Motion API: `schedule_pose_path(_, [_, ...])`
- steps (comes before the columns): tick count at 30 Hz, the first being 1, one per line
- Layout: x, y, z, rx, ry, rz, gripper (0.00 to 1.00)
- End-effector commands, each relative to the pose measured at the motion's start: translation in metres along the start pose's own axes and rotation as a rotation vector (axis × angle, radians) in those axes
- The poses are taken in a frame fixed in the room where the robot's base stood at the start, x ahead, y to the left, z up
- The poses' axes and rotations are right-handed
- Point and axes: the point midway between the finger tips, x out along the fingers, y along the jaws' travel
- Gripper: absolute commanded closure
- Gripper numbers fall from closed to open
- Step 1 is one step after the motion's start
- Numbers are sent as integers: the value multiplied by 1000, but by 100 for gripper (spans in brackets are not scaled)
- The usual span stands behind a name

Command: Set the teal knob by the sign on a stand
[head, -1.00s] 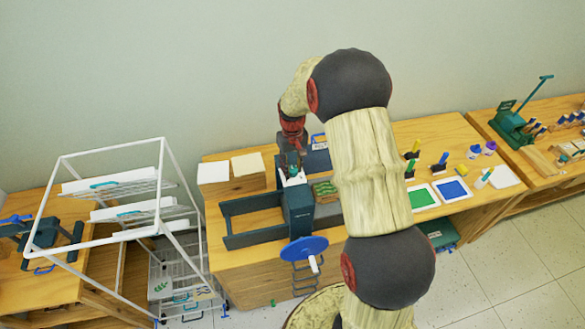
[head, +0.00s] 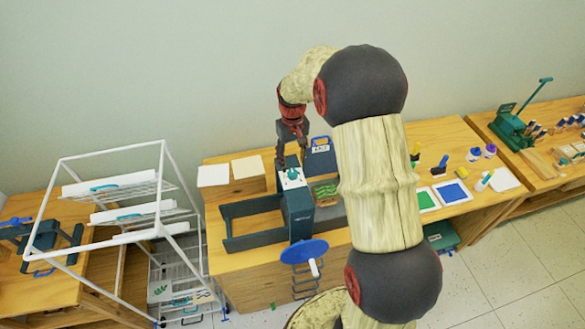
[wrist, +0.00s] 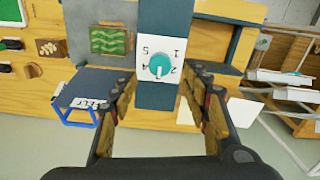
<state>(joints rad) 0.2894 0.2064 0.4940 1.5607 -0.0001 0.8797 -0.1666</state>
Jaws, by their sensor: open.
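The teal knob (head: 292,174) sits on a white numbered dial plate on top of the dark press post. In the wrist view the knob (wrist: 160,65) shows a small pale mark on its lower part, with numbers such as 5, 1, 4 and 2 around it. My gripper (wrist: 160,84) is open and empty, its fingers spread on both sides just short of the knob, not visibly touching it. In the head view my gripper (head: 292,155) is above and behind the knob. The sign on a stand (head: 321,145) has a blue frame; its writing (wrist: 88,103) is too small to read surely.
The press has a blue handwheel (head: 304,250) in front and a dark bed to the left. A green picture block (head: 325,191) lies right of the post. Paper stacks (head: 247,167) stand at the left, and a white drying rack (head: 110,190) is farther left.

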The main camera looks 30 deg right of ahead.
Motion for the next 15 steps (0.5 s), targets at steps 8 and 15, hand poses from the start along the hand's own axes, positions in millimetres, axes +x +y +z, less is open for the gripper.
schedule_pose_path(8, [-48,0,-1,0,3,1,53])
schedule_pose_path(15, [-59,0,0,0,0,0,53])
